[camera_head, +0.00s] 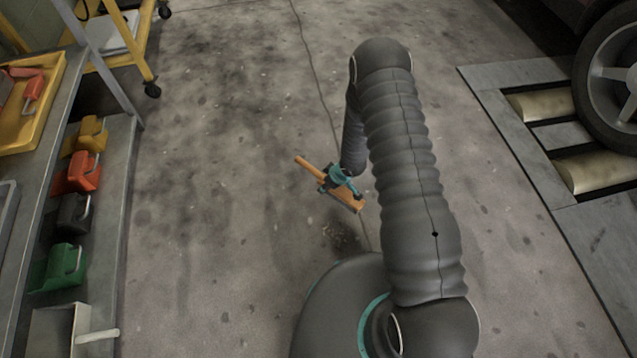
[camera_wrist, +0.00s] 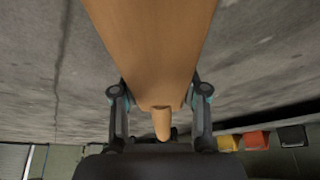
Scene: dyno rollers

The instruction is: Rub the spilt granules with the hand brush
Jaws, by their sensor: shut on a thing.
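The hand brush (camera_head: 348,197) is tan and wooden, with its handle end pointing up and left in the head view. My gripper (camera_head: 338,183) is shut on it near its middle. In the wrist view the brush (camera_wrist: 155,45) fills the upper middle, between the two fingers of my gripper (camera_wrist: 160,100). Its bristles are hidden. The spilt granules (camera_head: 338,236) appear as a dark speckled patch on the floor, just below the brush in the head view. I cannot tell whether the brush touches the floor.
At left a bench (camera_head: 125,170) bears coloured bins and a yellow tray (camera_head: 45,118). A yellow cart (camera_head: 140,55) stands at the upper left. At right are floor rollers (camera_head: 590,170) with a car wheel (camera_head: 615,85).

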